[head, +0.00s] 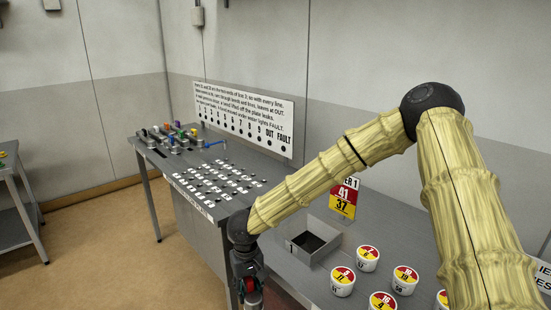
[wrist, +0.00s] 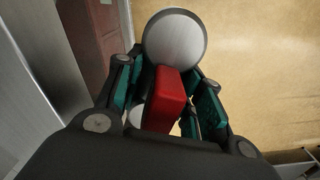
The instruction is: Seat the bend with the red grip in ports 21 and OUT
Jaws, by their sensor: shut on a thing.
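My gripper (wrist: 167,100) is shut on the red grip (wrist: 168,97) of a bend in the wrist view. A round grey metal end of the bend (wrist: 175,38) shows beyond the grip, with a second pale round part partly hidden by the fingers. In the head view my gripper (head: 250,289) hangs low at the front edge of the bench, and a bit of red shows in it. The port plate (head: 215,185) with several small white labels lies on the bench to the left of my arm. The labels are too small to read, so I cannot pick out 21 and OUT.
Several bends with coloured grips (head: 172,136) stand at the bench's far left end. A sign board (head: 245,118) stands behind the plate. An open grey box (head: 309,242) and several round tubs (head: 342,281) stand to the right. A side table (head: 18,210) is at far left.

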